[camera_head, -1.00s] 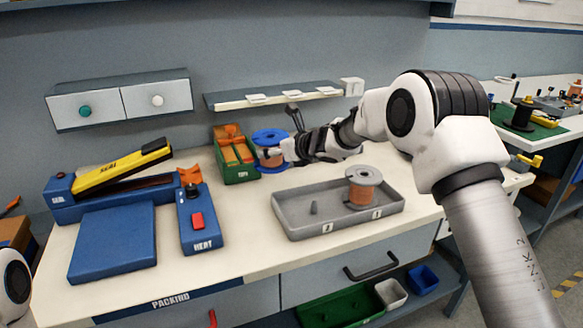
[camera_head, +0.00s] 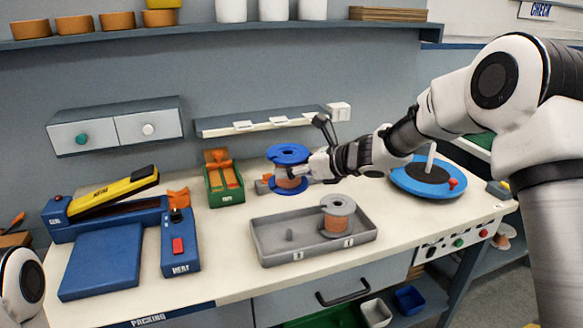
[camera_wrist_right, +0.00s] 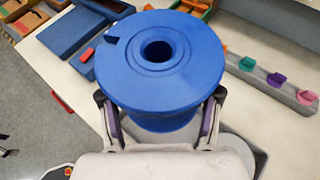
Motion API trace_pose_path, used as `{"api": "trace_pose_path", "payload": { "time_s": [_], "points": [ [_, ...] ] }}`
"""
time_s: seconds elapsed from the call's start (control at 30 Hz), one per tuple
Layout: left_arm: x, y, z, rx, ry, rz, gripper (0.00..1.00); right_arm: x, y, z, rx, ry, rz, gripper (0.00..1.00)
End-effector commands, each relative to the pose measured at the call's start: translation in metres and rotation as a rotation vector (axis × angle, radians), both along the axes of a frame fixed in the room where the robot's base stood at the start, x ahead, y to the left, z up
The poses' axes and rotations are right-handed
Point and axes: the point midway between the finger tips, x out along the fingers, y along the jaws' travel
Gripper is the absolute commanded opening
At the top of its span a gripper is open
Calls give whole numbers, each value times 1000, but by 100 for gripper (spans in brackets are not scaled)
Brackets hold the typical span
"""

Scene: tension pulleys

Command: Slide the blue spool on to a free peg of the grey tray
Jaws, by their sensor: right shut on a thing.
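The blue spool (camera_head: 288,152) has blue flanges and a copper-coloured winding. My right gripper (camera_head: 303,172) is shut on its middle, between the flanges, from the right. The spool is upright behind the grey tray; whether it clears the worktop is hard to tell. In the right wrist view the blue spool (camera_wrist_right: 160,60) shows its top flange and centre hole between the fingers (camera_wrist_right: 160,125). The grey tray (camera_head: 262,248) has a bare peg (camera_head: 290,235) on its left. A grey-flanged copper spool (camera_head: 338,208) stands on its right side, hiding any peg there. My left gripper is out of view.
A green box (camera_head: 226,197) with orange pieces stands left of the blue spool. A blue heat unit (camera_head: 180,245) and sealer (camera_head: 105,200) are further left. A blue turntable (camera_head: 428,182) with a white post stands right. A wall shelf (camera_head: 262,126) is behind.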

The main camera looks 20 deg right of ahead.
Motion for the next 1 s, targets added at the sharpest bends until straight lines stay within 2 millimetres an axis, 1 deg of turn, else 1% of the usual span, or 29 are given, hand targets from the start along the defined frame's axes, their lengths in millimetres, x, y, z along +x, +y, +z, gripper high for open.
{"api": "trace_pose_path", "payload": {
  "time_s": [0.03,0.3,0.5,0.63,1.0],
  "points": [
    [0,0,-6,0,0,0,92,0,0,-8,1,-2,0,0],
    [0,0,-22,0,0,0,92,0,0,-37,2,-1,-1,0],
    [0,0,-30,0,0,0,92,1,0,-53,2,-1,-1,0],
    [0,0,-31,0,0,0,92,1,0,-57,2,-3,-1,0],
    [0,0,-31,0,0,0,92,1,0,-57,2,-3,-1,0]
  ]
}}
